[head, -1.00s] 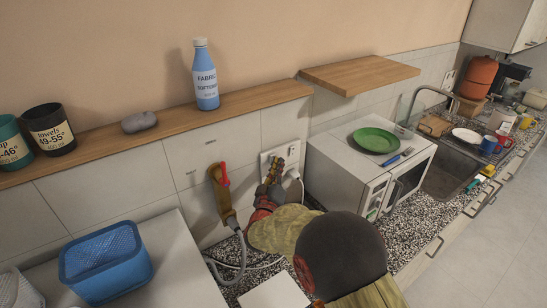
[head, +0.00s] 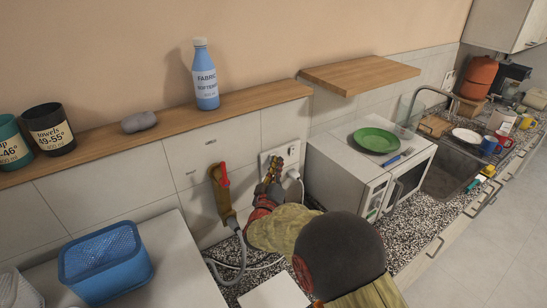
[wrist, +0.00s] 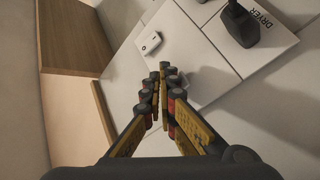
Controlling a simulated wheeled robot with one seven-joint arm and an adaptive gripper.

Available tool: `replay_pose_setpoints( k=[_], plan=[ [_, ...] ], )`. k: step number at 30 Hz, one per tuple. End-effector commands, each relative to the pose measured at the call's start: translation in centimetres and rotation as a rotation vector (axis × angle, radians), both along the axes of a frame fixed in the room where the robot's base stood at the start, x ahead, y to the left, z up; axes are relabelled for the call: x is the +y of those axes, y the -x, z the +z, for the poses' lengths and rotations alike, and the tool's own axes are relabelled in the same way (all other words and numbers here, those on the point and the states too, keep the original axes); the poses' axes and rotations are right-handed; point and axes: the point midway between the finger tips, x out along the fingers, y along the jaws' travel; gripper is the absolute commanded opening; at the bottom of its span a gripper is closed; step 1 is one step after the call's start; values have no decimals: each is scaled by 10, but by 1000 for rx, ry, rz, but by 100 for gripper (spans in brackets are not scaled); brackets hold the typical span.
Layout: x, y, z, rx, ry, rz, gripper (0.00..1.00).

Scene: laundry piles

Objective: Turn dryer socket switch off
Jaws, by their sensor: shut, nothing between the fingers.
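The white socket panel (head: 265,157) is on the tiled wall left of the microwave. In the wrist view the panel (wrist: 215,50) carries a black plug (wrist: 240,24) beside the word DRYER. A white rocker switch (wrist: 150,44) with a small mark sits left of the plug. My fingers hide part of the panel in the head view.
A brown holder with a red part (head: 221,180) hangs to the left. The microwave (head: 345,180) stands close on the right. A wooden shelf (head: 170,127) runs above.

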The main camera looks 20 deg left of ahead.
Motion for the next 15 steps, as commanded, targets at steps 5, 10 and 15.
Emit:
replay_pose_setpoints(
  k=[5, 10, 15],
  plan=[
    [-6, 5, -1, 0, 0, 0, 0],
    [-10, 9, -1, -1, 0, -1, 0],
    [-10, 9, -2, 0, 0, 0, 0]
  ],
)
